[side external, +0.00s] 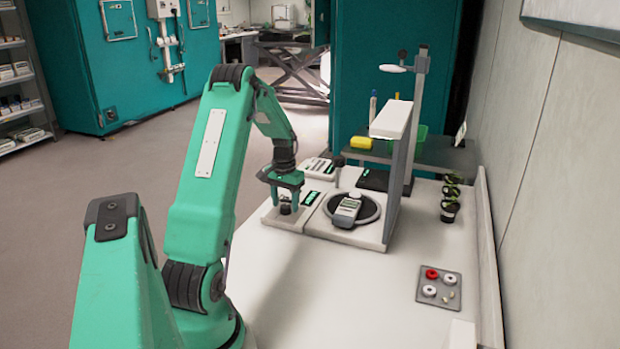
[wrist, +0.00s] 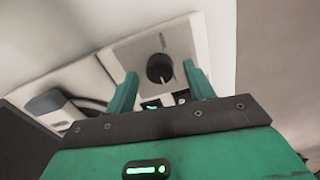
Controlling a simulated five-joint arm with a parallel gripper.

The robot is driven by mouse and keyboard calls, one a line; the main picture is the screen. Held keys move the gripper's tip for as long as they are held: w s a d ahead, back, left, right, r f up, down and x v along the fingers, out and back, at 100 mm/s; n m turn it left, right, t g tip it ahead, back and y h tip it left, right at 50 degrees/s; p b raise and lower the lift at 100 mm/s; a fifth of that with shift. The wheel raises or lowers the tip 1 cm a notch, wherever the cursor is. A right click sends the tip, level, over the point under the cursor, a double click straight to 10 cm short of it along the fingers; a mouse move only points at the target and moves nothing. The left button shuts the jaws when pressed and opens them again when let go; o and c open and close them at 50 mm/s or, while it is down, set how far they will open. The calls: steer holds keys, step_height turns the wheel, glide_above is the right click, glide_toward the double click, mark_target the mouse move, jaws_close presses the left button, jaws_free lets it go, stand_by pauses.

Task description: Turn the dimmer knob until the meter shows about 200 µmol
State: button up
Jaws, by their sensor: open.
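The dimmer knob (wrist: 160,68) is a round black dial with a pale pointer line, set on a light grey panel (wrist: 138,47) in the wrist view. In the side view the knob (side external: 285,209) shows small and dark below my fingers. My gripper (side external: 286,200) is open above the panel. In the wrist view its two green fingers (wrist: 162,88) stand on either side of the knob, apart from it as far as I can tell.
A grey tray (side external: 439,289) with a red ring and white rings lies at the front right. The front middle of the bench is clear.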

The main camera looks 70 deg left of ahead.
steer(key=shift+f, duration=0.3)
steer(key=c, duration=1)
steer(key=shift+o, duration=0.2)
